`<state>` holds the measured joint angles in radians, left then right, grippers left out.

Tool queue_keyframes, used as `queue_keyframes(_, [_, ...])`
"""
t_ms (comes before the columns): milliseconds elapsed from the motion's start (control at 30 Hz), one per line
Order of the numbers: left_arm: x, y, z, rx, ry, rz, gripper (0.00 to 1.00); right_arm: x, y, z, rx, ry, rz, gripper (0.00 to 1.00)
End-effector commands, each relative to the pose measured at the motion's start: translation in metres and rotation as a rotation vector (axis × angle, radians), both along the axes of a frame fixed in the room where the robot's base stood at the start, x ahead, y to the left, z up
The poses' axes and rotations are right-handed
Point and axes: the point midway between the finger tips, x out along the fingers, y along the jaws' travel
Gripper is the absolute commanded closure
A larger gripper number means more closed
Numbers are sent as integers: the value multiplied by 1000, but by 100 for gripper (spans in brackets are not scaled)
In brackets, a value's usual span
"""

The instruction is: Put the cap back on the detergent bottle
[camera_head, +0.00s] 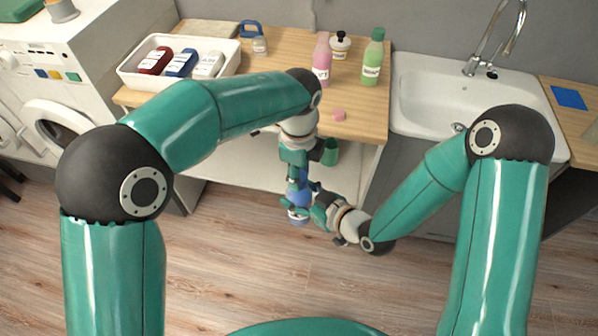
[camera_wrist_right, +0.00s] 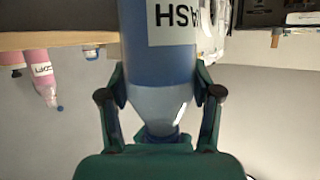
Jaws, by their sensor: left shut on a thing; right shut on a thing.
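The blue detergent bottle (camera_head: 299,214), with a white label, is held off the table in front of the shelf. It fills the middle of the right wrist view (camera_wrist_right: 158,62), where its shoulder sits between my right fingers (camera_wrist_right: 160,105). My right gripper (camera_head: 318,212) is shut on it from the side. My left gripper (camera_head: 296,176) points down just above the bottle, shut on a small blue piece that looks like the cap (camera_head: 295,173), mostly hidden by the fingers. I cannot tell whether cap and neck touch.
The wooden table (camera_head: 278,108) holds a white tray (camera_head: 130,78) of bottles, a pink bottle (camera_head: 322,62), a green bottle (camera_head: 372,62), a pump jar (camera_head: 340,46) and a small pink piece (camera_head: 339,115). A sink (camera_head: 420,95) lies to the right.

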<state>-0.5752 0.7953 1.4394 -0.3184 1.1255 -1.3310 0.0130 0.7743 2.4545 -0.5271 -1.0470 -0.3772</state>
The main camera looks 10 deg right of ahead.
Motion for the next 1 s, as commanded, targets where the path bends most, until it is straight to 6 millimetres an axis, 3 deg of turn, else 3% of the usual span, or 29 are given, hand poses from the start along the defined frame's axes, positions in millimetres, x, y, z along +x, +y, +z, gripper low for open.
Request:
queue_keyframes(500, [3,-1,0,-2,-11,-1155,76,-2,1,0,0,1,4,100])
queue_keyframes(633, [3,-1,0,-2,-12,-1370,76,-2,1,0,-1,2,5,100])
queue_keyframes(767, [3,-2,1,-2,-13,-1355,76,-2,1,0,-1,2,6,100])
queue_keyframes(800, [3,-2,1,-2,-13,-1355,59,-2,1,0,-1,2,6,100])
queue_keyframes(933, [3,-2,0,-3,-10,-1354,38,-2,1,0,-1,1,5,100])
queue_keyframes(1000, [2,-2,0,-3,-9,-1353,33,-1,1,0,0,0,4,100])
